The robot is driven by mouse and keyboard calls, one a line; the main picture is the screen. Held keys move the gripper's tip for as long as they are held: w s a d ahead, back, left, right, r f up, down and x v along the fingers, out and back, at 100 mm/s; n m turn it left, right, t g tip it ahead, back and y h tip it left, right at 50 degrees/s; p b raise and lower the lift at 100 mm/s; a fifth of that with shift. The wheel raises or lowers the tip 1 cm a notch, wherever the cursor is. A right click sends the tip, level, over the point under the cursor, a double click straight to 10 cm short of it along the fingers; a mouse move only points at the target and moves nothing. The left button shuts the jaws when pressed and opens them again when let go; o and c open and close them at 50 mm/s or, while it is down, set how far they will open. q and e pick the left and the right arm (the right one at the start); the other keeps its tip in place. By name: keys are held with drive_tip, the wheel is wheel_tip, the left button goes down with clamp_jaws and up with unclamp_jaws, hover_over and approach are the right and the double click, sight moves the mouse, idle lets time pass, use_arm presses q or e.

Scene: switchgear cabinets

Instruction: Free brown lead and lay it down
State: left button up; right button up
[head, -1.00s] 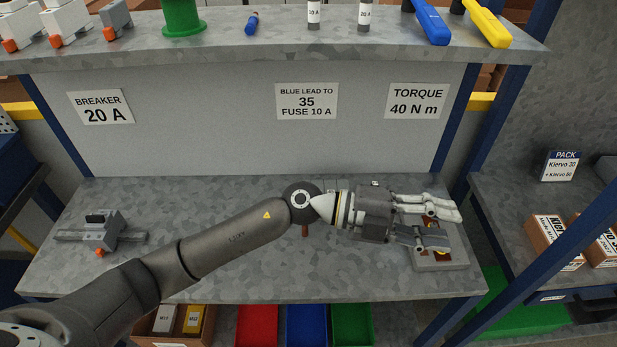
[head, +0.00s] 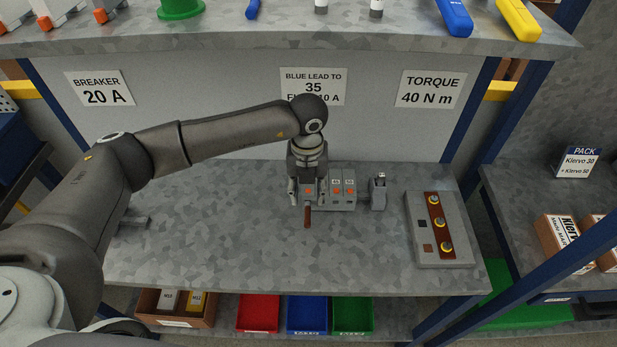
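The brown lead (head: 307,218) is a short brown piece sticking out from the front left of a grey terminal block (head: 342,203) on the bench. The block has several orange marks on top. My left gripper (head: 307,194) points down over the block's left end, directly behind the brown lead. Its two fingers stand apart, with an orange mark visible between them. Whether the fingers touch the block cannot be told. The lead's inner end is hidden at the block. My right gripper is out of view.
A grey block with a brown strip and brass-coloured studs (head: 440,230) lies at the bench's right. A small grey part (head: 378,190) adjoins the terminal block. Signs hang on the back panel, including the torque sign (head: 430,90). The bench front (head: 230,260) is clear.

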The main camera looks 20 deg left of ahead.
sight(307, 216)
use_arm(q)
wheel_tip(307, 216, down, 6)
drive_tip(key=shift+r+p, duration=0.15)
drive_tip(key=shift+p, duration=0.65)
drive_tip(key=shift+f, duration=0.75)
drive_tip(key=shift+c, duration=0.3)
clamp_jaws()
drive_tip(key=shift+s+d+p, duration=0.15)
drive_tip(key=shift+s+p, duration=0.2)
drive_tip(key=shift+s, duration=0.05)
drive_tip(key=shift+s, duration=0.25)
drive_tip(key=shift+s+d+p, duration=0.25)
drive_tip(key=shift+s+p, duration=0.25)
drive_tip(key=shift+s, duration=0.35)
drive_tip(key=shift+s+d+p, duration=0.25)
drive_tip(key=shift+s+p, duration=0.25)
drive_tip(key=shift+s, duration=0.35)
drive_tip(key=shift+s+d+p, duration=0.25)
drive_tip(key=shift+s+p, duration=0.25)
drive_tip(key=shift+s, duration=0.35)
